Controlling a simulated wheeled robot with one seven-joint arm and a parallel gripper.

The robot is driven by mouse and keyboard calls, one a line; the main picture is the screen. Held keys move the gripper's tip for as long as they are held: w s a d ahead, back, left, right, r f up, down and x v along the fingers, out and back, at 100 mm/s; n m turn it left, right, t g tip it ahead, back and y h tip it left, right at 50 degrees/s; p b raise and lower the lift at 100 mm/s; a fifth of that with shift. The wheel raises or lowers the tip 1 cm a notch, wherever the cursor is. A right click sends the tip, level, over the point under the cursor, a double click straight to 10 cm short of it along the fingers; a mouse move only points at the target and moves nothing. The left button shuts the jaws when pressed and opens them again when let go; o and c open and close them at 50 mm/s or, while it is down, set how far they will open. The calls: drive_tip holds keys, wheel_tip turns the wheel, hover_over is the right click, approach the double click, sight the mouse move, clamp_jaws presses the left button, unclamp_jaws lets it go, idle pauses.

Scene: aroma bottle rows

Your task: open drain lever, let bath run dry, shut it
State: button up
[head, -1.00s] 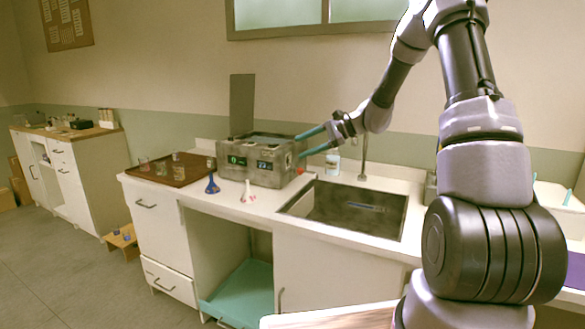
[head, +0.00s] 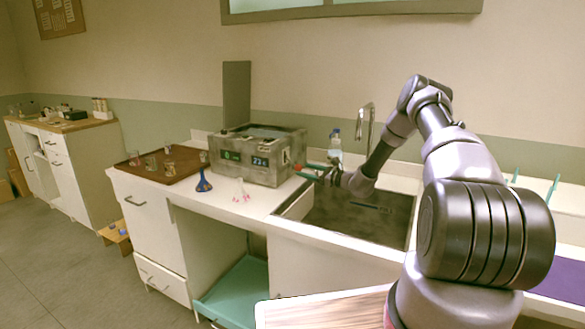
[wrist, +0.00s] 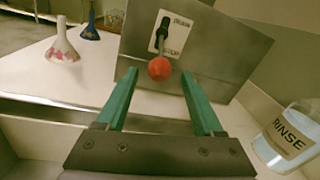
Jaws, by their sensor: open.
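The grey metal bath (head: 260,155) stands on the counter with its lid raised and displays on its front. Its drain lever, a dark stem with a red ball knob (wrist: 160,68), sits on the side panel on a white plate marked with lettering; the red knob also shows in the head view (head: 298,168). My gripper (wrist: 160,88) is open, its two green fingers on either side of and just below the knob in the wrist view, holding nothing. In the head view my gripper (head: 312,173) is beside the bath's right side. I cannot tell whether the fingers touch the knob.
A sink (head: 350,222) with a tap lies right of the bath. A bottle labelled RINSE (wrist: 287,137) stands near my gripper. A blue flask (head: 204,182) and a white flask (wrist: 62,45) stand on the counter. A brown tray (head: 150,172) with several glasses is at left.

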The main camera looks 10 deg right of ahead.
drive_tip(key=x, duration=0.7)
drive_tip(key=shift+a, duration=0.1)
clamp_jaws()
idle(1.2)
